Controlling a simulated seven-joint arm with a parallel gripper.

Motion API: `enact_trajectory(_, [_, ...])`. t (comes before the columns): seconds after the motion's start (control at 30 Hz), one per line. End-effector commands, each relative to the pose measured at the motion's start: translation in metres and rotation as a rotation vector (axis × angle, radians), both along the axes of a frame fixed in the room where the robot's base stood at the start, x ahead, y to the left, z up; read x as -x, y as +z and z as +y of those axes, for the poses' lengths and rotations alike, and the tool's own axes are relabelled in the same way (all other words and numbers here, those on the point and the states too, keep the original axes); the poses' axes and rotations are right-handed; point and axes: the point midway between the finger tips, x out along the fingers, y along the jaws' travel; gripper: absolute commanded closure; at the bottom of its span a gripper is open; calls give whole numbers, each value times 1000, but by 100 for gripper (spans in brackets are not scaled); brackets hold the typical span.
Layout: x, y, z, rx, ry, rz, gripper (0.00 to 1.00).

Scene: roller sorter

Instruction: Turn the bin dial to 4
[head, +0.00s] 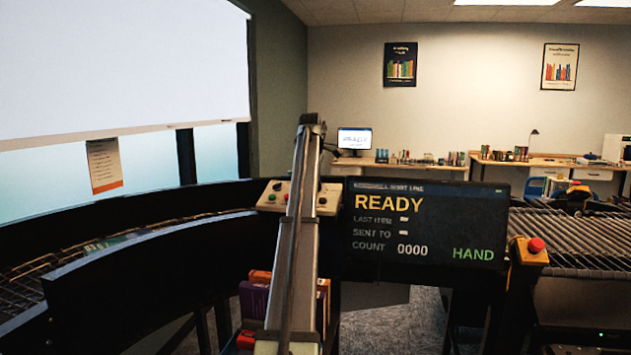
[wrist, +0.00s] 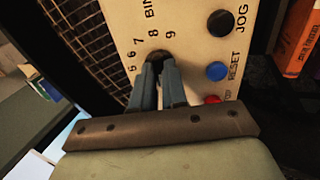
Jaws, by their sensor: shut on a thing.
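In the wrist view, the bin dial (wrist: 157,56) is a dark round knob on a cream control panel (wrist: 190,40). Printed numbers 5 to 9 curve around its visible side, with "BIN" above. My gripper (wrist: 160,68) has its two grey fingers closed on the dial. The fingers hide much of the knob and the lower numbers, so I cannot read where its pointer stands. In the head view, the control panel (head: 270,196) is partly covered by my arm, and the dial and gripper cannot be made out there.
Beside the dial are a black JOG button (wrist: 221,22), a blue RESET button (wrist: 217,71) and a red button (wrist: 212,99). A display (head: 425,220) reads READY, COUNT 0000 and HAND. A red emergency button (head: 536,245) and rollers (head: 575,240) lie right; a curved conveyor (head: 150,270) lies left.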

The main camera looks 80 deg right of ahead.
Motion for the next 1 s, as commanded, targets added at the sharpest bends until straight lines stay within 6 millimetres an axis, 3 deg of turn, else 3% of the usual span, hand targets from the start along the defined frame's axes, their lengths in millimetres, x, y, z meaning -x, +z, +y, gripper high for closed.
enact_trajectory(0.47, [0,0,0,0,-57,-21,100])
enact_trajectory(1.0, [0,0,0,0,-476,-173,100])
